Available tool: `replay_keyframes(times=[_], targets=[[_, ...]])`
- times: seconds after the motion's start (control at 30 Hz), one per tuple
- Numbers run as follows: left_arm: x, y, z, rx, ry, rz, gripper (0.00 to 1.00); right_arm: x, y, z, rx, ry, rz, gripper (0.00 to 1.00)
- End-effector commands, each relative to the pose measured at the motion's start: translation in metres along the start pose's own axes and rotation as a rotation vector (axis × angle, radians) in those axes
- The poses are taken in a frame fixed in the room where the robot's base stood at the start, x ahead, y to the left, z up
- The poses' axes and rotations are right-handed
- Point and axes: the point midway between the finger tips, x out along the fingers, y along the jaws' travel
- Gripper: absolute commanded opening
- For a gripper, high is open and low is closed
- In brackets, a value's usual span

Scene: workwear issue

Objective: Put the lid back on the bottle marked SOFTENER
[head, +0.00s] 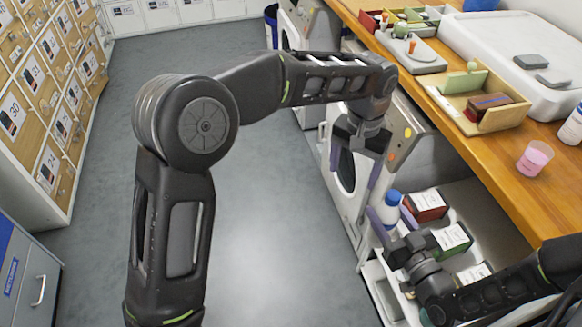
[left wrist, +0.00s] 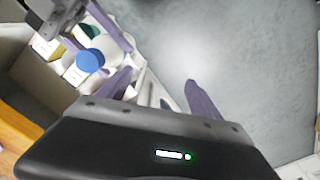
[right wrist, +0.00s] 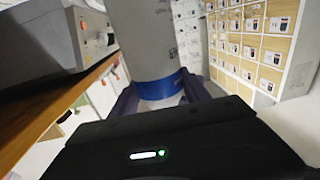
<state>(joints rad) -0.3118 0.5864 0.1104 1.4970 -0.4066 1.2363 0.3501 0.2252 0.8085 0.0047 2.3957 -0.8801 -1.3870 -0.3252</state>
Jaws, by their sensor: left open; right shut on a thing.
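I cannot read the label or tell whether the lid is seated. My left gripper (head: 354,165) is open and empty, above and left of the bottle.
Below the counter, labelled boxes, one red (head: 427,205) and one green (head: 452,240), sit beside the bottle. On the wooden counter (head: 490,150) are a cup of pink liquid (head: 535,158), another white bottle (head: 572,127) and a wooden tray (head: 478,101). The floor (head: 285,225) is clear.

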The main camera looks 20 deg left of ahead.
Motion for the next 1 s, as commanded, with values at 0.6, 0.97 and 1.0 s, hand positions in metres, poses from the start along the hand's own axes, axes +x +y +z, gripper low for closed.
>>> replay_keyframes(times=[0.6, 0.97, 1.0], targets=[[0.037, -0.111, 0.029, -0.158, 0.002, 0.003, 0.75, 0.0, -0.001, 0.0, 0.0, 0.0, -0.001, 0.0], [0.045, -0.141, 0.037, -0.227, 0.002, 0.003, 0.75, 0.0, -0.001, 0.0, 0.0, 0.0, -0.001, 0.0], [0.045, -0.141, 0.037, -0.228, 0.002, 0.003, 0.75, 0.0, -0.001, 0.0, 0.0, 0.0, -0.001, 0.0]])
